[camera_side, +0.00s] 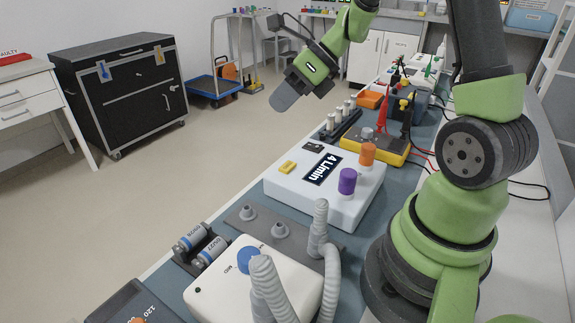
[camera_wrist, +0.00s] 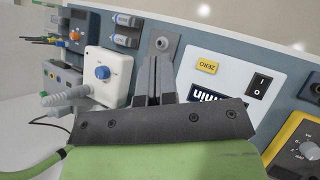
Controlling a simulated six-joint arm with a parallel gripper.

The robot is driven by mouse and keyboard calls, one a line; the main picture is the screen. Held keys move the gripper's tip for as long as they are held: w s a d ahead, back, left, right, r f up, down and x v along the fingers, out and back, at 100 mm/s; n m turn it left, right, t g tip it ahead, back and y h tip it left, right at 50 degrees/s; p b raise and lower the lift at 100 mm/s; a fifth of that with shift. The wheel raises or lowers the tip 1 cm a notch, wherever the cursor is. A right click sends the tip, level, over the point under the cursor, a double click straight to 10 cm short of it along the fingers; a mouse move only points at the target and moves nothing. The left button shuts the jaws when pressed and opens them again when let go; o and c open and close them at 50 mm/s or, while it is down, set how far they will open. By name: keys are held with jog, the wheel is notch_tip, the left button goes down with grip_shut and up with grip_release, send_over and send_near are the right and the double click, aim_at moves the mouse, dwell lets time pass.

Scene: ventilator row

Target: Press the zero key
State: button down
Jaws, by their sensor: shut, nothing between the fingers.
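The zero key is a small yellow key (camera_side: 288,167) on top of a white box (camera_side: 335,203) with a "4 L/min" display. In the wrist view the key (camera_wrist: 207,66) shows its "ZERO" label upside down. My gripper (camera_side: 284,97) is shut and empty, raised above the bench and apart from the key. In the wrist view its fingers (camera_wrist: 155,78) are together, to the left of the key. The display (camera_side: 322,169) is partly hidden behind my gripper body in the wrist view.
The white box also carries a black rocker switch (camera_side: 312,147), a purple knob (camera_side: 347,181) and an orange knob (camera_side: 367,154). A yellow-cased box (camera_side: 385,155) with red leads stands behind. A white unit with a blue knob (camera_side: 249,260) and grey hoses (camera_side: 330,275) stands in front.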

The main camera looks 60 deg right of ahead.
aim_at(289, 164)
jog(key=d+f+m, duration=0.2)
jog(key=m, duration=0.1)
jog(key=w+d+f+m, duration=0.1)
jog(key=d+f+m, duration=0.1)
jog(key=shift+w+m+t, duration=0.1)
jog(key=shift+m+t, duration=0.3)
jog(key=shift+f, duration=0.15)
jog(key=shift+f, duration=4.3)
jog(key=shift+f, duration=0.4)
jog(key=shift+f, duration=0.35)
jog(key=shift+r, duration=0.75)
